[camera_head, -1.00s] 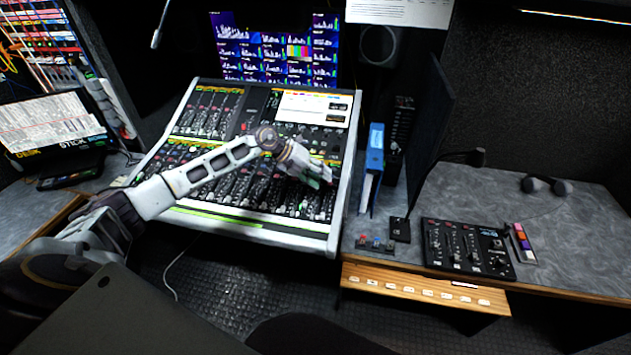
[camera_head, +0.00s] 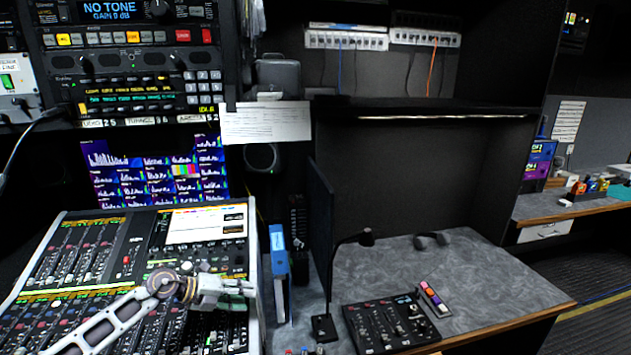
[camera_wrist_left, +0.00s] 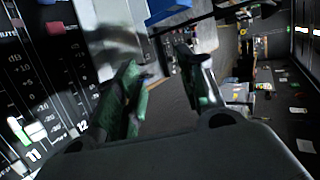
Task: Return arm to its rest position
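My left arm (camera_head: 110,323) reaches in from the lower left over the mixing console (camera_head: 258,300) in the head view. My left gripper (camera_head: 238,290) is above the console's right part, near its right edge. In the left wrist view the two green-lined fingers (camera_wrist_left: 168,92) stand apart with nothing between them. Console faders and a red button (camera_wrist_left: 62,28) show close on the left of that view. I cannot tell whether the fingers touch the console. My right arm and gripper are not in view.
A blue binder (camera_head: 279,267) stands just right of the console, beside a dark upright panel (camera_head: 321,225). A small control panel (camera_head: 390,323), a desk lamp (camera_head: 366,238) and headphones (camera_head: 432,240) are on the grey desk (camera_head: 490,275). Equipment racks (camera_head: 140,60) rise behind the console.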

